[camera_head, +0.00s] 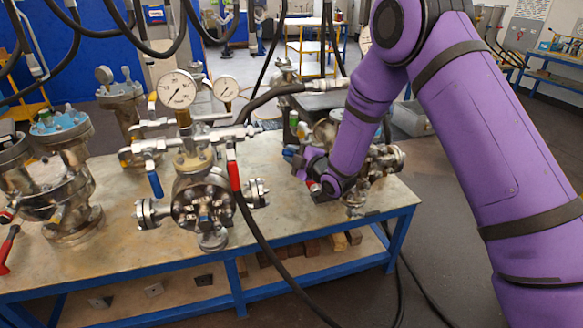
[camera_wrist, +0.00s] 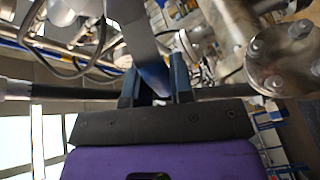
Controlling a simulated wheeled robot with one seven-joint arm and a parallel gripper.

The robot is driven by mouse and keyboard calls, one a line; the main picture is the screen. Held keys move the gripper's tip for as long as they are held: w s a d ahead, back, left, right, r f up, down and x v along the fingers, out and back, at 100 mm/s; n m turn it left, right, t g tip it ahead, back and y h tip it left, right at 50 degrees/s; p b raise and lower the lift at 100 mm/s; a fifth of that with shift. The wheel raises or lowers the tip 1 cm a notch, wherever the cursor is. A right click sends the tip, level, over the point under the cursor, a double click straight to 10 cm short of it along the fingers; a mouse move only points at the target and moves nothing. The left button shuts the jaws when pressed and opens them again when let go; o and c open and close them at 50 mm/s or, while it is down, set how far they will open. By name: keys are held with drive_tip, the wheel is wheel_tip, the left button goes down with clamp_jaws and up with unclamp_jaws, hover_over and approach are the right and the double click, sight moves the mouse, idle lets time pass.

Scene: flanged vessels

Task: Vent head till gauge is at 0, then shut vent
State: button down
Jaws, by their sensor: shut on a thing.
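Two round white-faced gauges stand above the middle vessel (camera_head: 203,200) in the head view: a larger one (camera_head: 177,89) and a smaller one (camera_head: 226,88). Their readings are too small to tell. Below them hang a blue lever handle (camera_head: 155,180) and a red lever handle (camera_head: 233,175). My gripper (camera_head: 302,168) is at the right-hand vessel (camera_head: 378,160), partly hidden by my wrist. In the wrist view my gripper (camera_wrist: 157,92) is shut on a flat blue-grey lever (camera_wrist: 146,50) between its fingers. Which valve this lever works, and whether it is open, I cannot tell.
The vessels stand on a blue-framed table (camera_head: 290,225). More vessels, one with a blue top flange (camera_head: 60,125), stand at the left. A black hose (camera_head: 262,240) runs down over the table's front edge. In the wrist view a bolted flange (camera_wrist: 290,65) is close at right.

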drive_tip(key=m, duration=0.1)
drive_tip(key=d+r+m+t, duration=0.1)
drive_tip(key=shift+w+r+m+y, duration=0.15)
drive_tip(key=shift+r+m+y, duration=0.15)
drive_tip(key=shift+m, duration=0.1)
drive_tip(key=m, duration=0.1)
drive_tip(key=d+r+m+t, duration=0.1)
drive_tip(key=m, duration=0.1)
drive_tip(key=shift+w+d+r+m+t, duration=0.2)
drive_tip(key=shift+d+m+t, duration=0.1)
drive_tip(key=shift+m, duration=0.1)
drive_tip(key=shift+w+d+r+m+t+h, duration=0.3)
drive_tip(key=shift+d+m+t, duration=0.35)
drive_tip(key=shift+m, duration=0.9)
drive_tip(key=shift+w+d+r+m+t+h, duration=0.1)
drive_tip(key=shift+d+m+t+h, duration=0.4)
drive_tip(key=shift+m, duration=1)
drive_tip(key=shift+w+d+r+m+t+h, duration=0.15)
drive_tip(key=shift+d+m+t, duration=0.6)
drive_tip(key=shift+m, duration=0.8)
drive_tip(key=c, duration=1)
unclamp_jaws()
drive_tip(key=shift+r, duration=0.1)
drive_tip(key=v, duration=1.1)
drive_tip(key=shift+a, duration=0.1)
